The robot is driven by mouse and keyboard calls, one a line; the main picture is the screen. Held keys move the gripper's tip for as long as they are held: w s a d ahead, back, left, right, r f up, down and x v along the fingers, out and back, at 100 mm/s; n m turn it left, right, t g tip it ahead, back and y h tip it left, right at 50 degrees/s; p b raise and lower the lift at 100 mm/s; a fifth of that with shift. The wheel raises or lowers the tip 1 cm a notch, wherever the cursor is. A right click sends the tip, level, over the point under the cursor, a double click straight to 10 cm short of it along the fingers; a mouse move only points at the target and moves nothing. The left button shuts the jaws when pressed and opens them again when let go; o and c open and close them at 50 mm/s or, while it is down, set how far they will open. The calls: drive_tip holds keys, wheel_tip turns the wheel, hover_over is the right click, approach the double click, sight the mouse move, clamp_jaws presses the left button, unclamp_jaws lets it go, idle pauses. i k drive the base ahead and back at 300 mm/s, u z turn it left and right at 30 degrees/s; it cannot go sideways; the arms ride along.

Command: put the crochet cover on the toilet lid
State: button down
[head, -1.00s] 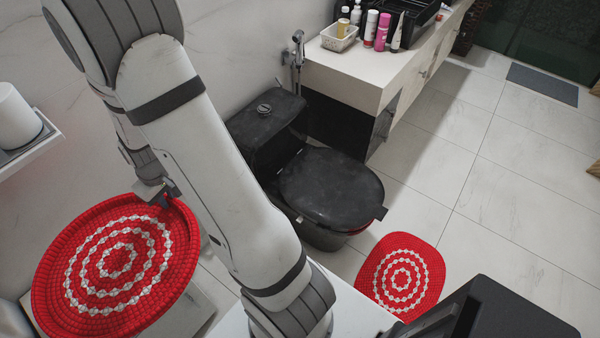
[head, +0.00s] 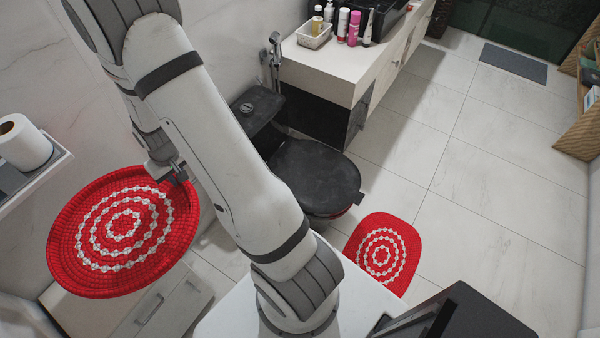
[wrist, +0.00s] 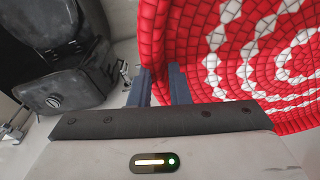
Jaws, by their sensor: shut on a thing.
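The red and white crochet cover (head: 124,232) hangs in the air at the left of the head view. My gripper (head: 178,178) is shut on its upper right rim. In the wrist view my gripper (wrist: 160,88) pinches the red rim, and the cover (wrist: 235,60) fills the right side. The black toilet lid (head: 316,178) is down, right of my arm in the head view, with no cover on it. The toilet also shows at the left of the wrist view (wrist: 60,70). My arm hides part of the toilet's left side.
A red and white mat (head: 383,254) lies on the floor before the toilet. A white counter (head: 335,68) with bottles and a basket (head: 314,36) stands behind. A paper roll (head: 24,143) sits on a wall shelf at left, near the cover.

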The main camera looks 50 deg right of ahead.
sight(315, 174)
drive_tip(key=u, duration=0.45)
drive_tip(key=i, duration=0.15)
drive_tip(key=z, duration=2.85)
drive_tip(key=i, duration=0.65)
drive_tip(key=u, duration=0.45)
drive_tip(key=k, duration=0.6)
drive_tip(key=z, duration=0.2)
drive_tip(key=i, duration=0.6)
drive_tip(key=u, duration=0.1)
